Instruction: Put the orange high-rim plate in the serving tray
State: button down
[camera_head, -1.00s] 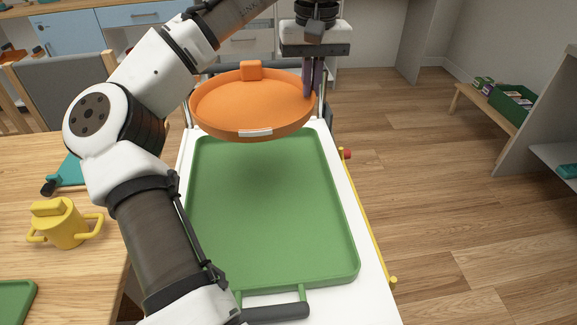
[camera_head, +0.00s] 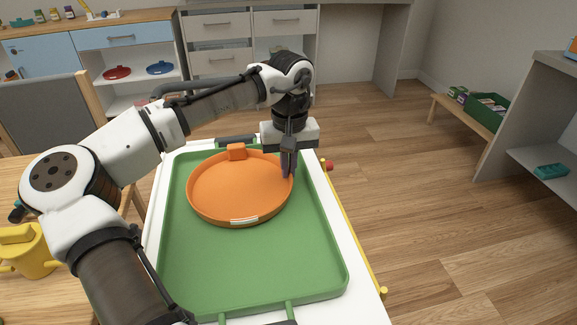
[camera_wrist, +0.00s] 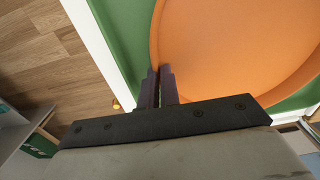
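The orange high-rim plate (camera_head: 240,190) is level, inside the outline of the green serving tray (camera_head: 270,270), towards its far end. It is on the tray floor or very close above it; I cannot tell which. My gripper (camera_head: 288,172) points down at the plate's right rim. In the wrist view my gripper (camera_wrist: 161,78) has its two dark fingers close together on either side of the rim of the orange plate (camera_wrist: 230,50). The green tray (camera_wrist: 120,25) shows beyond the rim there.
The tray sits on a white cart top (camera_head: 365,308) with a yellow rail (camera_head: 352,230) along its right side. A wooden table at left holds a yellow watering can (camera_head: 30,255). A low bench (camera_head: 468,118) with a green crate stands at right. The floor between is clear.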

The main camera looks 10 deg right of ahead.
jog(key=shift+f, duration=0.1)
jog(key=c, duration=1.6)
grip_release()
notch_tip(320, 180, up, 12)
jog(key=shift+d+r+p, duration=0.1)
jog(key=shift+r+p, duration=0.1)
jog(key=shift+p, duration=0.5)
